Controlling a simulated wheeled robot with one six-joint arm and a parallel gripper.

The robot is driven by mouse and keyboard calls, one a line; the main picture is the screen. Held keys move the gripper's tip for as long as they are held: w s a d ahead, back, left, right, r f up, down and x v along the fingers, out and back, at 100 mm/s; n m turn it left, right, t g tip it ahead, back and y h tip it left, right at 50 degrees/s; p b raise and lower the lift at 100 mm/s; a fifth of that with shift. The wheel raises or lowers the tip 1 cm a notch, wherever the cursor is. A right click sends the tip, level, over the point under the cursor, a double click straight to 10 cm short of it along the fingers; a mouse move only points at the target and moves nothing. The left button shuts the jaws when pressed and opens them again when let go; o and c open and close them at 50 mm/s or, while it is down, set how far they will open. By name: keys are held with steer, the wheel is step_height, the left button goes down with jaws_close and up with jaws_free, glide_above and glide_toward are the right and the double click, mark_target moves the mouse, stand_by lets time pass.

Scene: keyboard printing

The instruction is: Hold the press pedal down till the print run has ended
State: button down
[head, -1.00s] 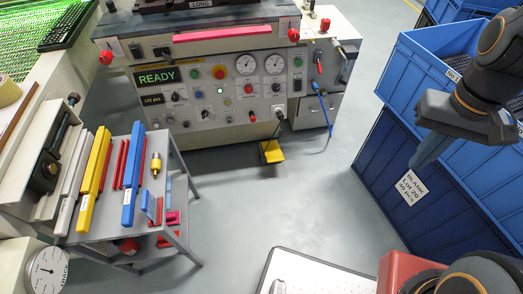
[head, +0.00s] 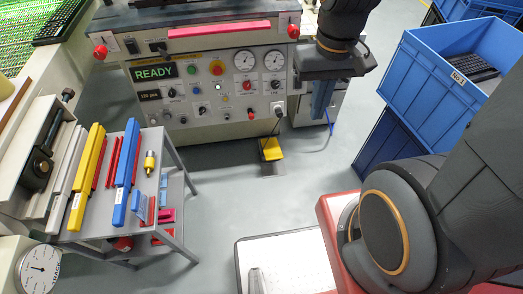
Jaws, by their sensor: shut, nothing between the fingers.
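The yellow press pedal (head: 271,149) sits low at the foot of the printing machine (head: 215,100), near the floor. My gripper (head: 320,112) points down to the right of the pedal and well above it, in front of the machine's right side. It is shut and empty, and it does not touch the pedal. The machine's display (head: 154,73) reads READY in green. A smaller counter (head: 150,95) below it reads 125 pcs.
A grey tool cart (head: 150,215) with yellow, blue and red bars stands at the left. Blue crates (head: 440,75) are stacked at the right. A white-topped platform (head: 285,262) is at the bottom centre. The grey floor before the pedal is clear.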

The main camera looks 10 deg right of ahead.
steer(key=w+f+b, duration=1.1)
steer(key=w+f, duration=0.1)
steer(key=f, duration=0.6)
steer(key=w+f+t+b, duration=0.1)
steer(key=w+f+b, duration=1.1)
steer(key=f, duration=0.7)
steer(key=w+f+b, duration=1.1)
steer(key=w+f, duration=0.1)
steer(key=f, duration=0.7)
steer(key=shift+f+t+b, duration=0.15)
steer(key=shift+t+b, duration=0.15)
steer(key=shift+b, duration=0.1)
steer(key=shift+a+f, duration=0.1)
steer(key=b, duration=0.6)
glide_above(273, 155)
step_height(273, 155, down, 13)
steer(key=shift+r, duration=0.15)
steer(key=shift+s+f, duration=0.2)
steer(key=shift+f, duration=0.25)
